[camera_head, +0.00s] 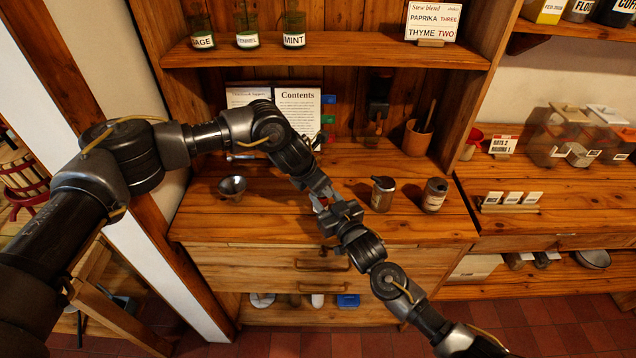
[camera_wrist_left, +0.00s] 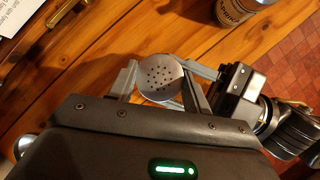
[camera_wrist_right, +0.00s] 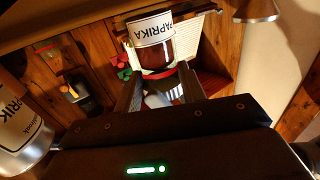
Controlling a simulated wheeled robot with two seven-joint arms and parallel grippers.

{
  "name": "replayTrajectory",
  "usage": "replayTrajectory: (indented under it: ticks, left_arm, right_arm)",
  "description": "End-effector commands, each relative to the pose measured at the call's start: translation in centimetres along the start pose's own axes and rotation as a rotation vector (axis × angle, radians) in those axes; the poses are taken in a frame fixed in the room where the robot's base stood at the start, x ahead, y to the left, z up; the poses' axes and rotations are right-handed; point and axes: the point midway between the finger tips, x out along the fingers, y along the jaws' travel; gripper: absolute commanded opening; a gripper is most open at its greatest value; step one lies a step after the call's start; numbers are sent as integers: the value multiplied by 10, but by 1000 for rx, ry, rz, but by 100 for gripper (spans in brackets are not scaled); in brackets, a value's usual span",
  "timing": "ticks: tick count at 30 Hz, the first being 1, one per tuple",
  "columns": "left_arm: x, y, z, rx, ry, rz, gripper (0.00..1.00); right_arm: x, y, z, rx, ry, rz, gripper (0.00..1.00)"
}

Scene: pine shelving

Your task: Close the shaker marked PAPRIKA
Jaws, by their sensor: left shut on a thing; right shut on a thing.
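My two grippers meet above the counter's front edge in the head view: the left (camera_head: 318,194) and the right (camera_head: 334,212). In the left wrist view, a round metal shaker lid (camera_wrist_left: 160,77) with several holes sits between my left gripper's fingers, shut on it. The right gripper's fingers reach in close beside it. In the right wrist view, a glass shaker with a white PAPRIKA label (camera_wrist_right: 152,30) and red contents is between my right gripper's fingers, shut on it. Whether lid and shaker touch is hidden.
A tin marked PAPRIKA (camera_wrist_right: 18,125) shows in the right wrist view. A labelled tin (camera_head: 435,196) and a dark metal-topped container (camera_head: 382,194) stand on the counter at right. The counter between is largely clear.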

Motion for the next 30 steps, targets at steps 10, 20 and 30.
replayTrajectory:
  ticks: [10, 20, 30]
  left_arm:
    - [16, -2, -22, 5, 41, 0, 7]
    - [16, -2, -22, 5, 41, 2, 7]
    - [16, -4, -21, 7, 40, -3, 71]
  right_arm:
    - [3, -3, -15, 0, 37, -7, 0]
    - [3, -4, -15, 0, 38, -8, 0]
    - [3, -4, -15, -1, 38, -8, 0]
